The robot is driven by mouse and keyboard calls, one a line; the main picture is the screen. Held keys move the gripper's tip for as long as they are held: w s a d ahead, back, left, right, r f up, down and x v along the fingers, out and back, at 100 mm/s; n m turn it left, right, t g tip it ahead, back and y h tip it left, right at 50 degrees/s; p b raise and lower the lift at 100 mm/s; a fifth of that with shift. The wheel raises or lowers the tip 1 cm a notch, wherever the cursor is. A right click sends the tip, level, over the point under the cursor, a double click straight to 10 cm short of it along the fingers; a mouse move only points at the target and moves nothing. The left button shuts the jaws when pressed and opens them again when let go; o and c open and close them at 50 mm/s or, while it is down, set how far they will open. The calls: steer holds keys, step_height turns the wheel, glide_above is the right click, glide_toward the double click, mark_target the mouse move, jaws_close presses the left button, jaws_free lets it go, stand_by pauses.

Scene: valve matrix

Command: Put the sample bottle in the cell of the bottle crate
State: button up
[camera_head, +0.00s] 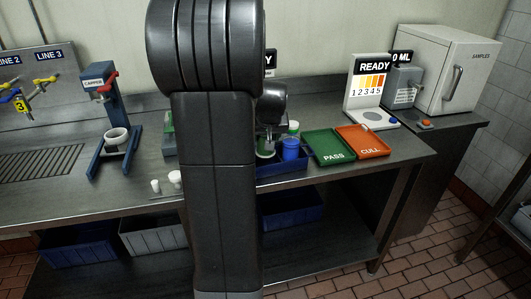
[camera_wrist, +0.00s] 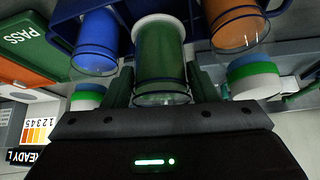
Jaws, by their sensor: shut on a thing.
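The sample bottle, a green one with a white end (camera_wrist: 160,55), is between the fingers of my gripper (camera_wrist: 163,88) in the wrist view. The green bottle (camera_head: 265,149) also shows in the head view, partly hidden by my arm. It is at the left part of the blue bottle crate (camera_head: 283,170), whose wall shows in the wrist view (camera_wrist: 62,22). I cannot tell whether its base rests in a cell or hangs just above. A blue bottle (camera_head: 291,148) stands beside it in the crate.
An orange bottle (camera_wrist: 238,25) is on the other side in the wrist view. White-and-green capped items (camera_wrist: 252,78) are close to the fingers. The green PASS tray (camera_head: 328,147) and orange CULL tray (camera_head: 364,141) lie right of the crate. A capper (camera_head: 115,115) stands left.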

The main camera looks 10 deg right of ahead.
mark_target(266, 154)
steer(key=shift+f, duration=2.75)
steer(key=shift+f, duration=0.1)
steer(key=shift+f, duration=0.15)
steer(key=o, duration=0.9)
steer(key=shift+o, duration=0.2)
steer(key=shift+s+r, duration=0.1)
steer(key=shift+r, duration=0.4)
steer(key=v, duration=1.1)
steer(key=shift+s+r, duration=0.15)
steer(key=shift+r, duration=0.05)
